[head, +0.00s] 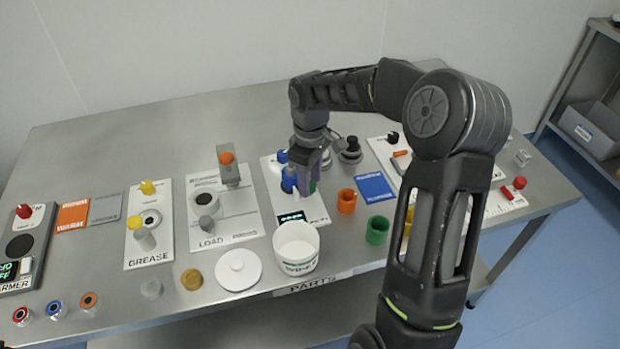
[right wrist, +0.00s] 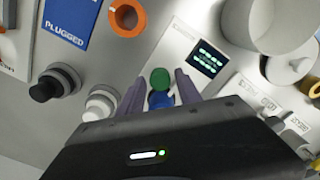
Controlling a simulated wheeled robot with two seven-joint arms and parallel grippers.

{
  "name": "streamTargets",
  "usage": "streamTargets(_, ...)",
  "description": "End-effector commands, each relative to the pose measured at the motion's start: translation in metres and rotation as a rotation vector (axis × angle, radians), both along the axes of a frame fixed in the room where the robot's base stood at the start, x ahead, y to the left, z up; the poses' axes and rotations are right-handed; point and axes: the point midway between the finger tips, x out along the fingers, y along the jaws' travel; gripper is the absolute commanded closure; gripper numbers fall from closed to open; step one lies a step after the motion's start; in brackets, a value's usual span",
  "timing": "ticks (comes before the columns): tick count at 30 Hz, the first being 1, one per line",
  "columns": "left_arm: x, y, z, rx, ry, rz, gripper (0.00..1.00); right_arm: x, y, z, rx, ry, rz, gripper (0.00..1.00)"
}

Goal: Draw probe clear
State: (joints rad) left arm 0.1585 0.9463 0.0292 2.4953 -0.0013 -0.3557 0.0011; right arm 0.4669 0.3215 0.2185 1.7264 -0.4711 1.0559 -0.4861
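A white board (head: 272,187) with a small dark display (head: 292,217) lies near the middle of the table. Blue knob-like parts (head: 288,181) stand on it, and a green part (head: 313,187) shows beside my fingers. My right gripper (head: 304,180) is lowered over this board, fingers down. In the right wrist view, its two fingers (right wrist: 160,82) stand on either side of a green round top (right wrist: 160,78) and a blue part (right wrist: 160,99), with gaps visible at the sides. Which part is the probe, I cannot tell. My left gripper is out of view.
An orange ring (head: 347,201), a green ring (head: 377,230) and a blue PLUGGED card (head: 375,188) lie to the right. A white tub (head: 296,247) and round lid (head: 238,269) stand in front. Black knobs (head: 350,151) stand behind. LOAD (head: 222,236) and GREASE (head: 150,254) boards lie left.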

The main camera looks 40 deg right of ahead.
Motion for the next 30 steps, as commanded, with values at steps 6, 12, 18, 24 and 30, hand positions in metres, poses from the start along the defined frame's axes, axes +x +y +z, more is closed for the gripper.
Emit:
streamTargets(6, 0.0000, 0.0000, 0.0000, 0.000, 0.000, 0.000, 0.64, 0.0001, 0.0000, 0.0003, 0.000, 0.000, 0.000, 0.78)
streamTargets(12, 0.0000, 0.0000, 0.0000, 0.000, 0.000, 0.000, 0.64, 0.0001, 0.0000, 0.0003, 0.000, 0.000, 0.000, 0.94)
streamTargets(18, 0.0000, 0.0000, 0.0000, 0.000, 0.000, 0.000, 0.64, 0.0001, 0.0000, 0.0004, 0.000, 0.000, 0.000, 1.00)
streamTargets(24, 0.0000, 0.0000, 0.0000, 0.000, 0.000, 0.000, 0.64, 0.0001, 0.0000, 0.0005, 0.000, 0.000, 0.000, 1.00)
streamTargets(30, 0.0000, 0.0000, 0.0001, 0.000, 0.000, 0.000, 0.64, 0.0001, 0.0000, 0.0005, 0.000, 0.000, 0.000, 1.00)
